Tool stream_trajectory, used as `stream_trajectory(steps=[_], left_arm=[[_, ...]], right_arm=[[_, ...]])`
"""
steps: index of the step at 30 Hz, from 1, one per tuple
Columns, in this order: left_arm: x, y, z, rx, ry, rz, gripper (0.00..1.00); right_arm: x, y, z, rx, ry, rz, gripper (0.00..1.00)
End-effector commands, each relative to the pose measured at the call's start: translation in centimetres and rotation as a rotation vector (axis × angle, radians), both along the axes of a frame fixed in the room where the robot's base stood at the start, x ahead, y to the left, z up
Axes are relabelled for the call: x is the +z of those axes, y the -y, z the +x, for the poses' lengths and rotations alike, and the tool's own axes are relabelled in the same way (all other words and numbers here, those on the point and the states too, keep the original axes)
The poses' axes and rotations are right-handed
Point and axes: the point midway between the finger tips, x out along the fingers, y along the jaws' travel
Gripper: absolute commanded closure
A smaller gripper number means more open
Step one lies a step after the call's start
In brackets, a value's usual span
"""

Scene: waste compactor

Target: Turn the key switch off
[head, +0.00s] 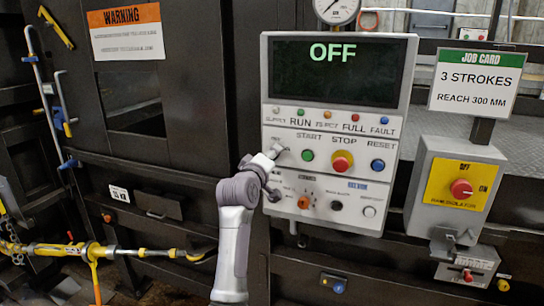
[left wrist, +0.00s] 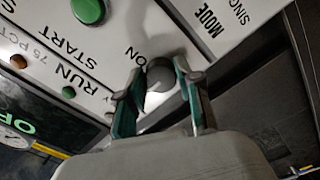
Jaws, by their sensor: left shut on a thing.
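The grey control panel (head: 282,140) carries a dark screen (head: 336,70) that reads OFF in green. The key switch (left wrist: 158,75) is a grey round piece with "ON" printed beside it in the left wrist view. My left gripper (left wrist: 162,98) has its two green-lined fingers on either side of it and is shut on it. In the head view my left gripper (head: 276,152) is at the panel's left side, left of the green START button (head: 308,155), and hides the switch. The key's exact angle cannot be told. My right gripper is in neither view.
The red and yellow STOP button (head: 342,161) and blue RESET button (head: 378,165) are right of START. An orange knob (head: 304,202) sits below my gripper. The isolator box (head: 455,190) stands at the right.

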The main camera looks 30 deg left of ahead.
Motion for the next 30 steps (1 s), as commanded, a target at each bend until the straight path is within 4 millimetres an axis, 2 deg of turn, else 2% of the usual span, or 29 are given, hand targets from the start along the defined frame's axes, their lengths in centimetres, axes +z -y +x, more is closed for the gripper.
stream_trajectory(steps=[8,9,13,23,26,30], left_arm=[[0.0,0.0,0.0,0.0,0.002,-0.002,1.0],[0.0,0.0,0.0,0.0,0.002,-0.002,0.62],[0.0,0.0,0.0,0.001,0.001,-0.001,0.4],[0.0,0.0,-0.2,0.0,0.0,0.0,0.4],[0.0,0.2,-0.9,0.0,0.002,-0.001,0.4],[-0.1,0.7,-3.2,0.002,0.001,0.0,0.4]], right_arm=[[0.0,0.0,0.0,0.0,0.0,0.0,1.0],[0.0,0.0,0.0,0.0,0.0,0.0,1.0],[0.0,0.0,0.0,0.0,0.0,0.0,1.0],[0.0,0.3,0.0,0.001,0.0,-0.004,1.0],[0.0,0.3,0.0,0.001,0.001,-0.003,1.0],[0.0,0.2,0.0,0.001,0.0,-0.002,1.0]])
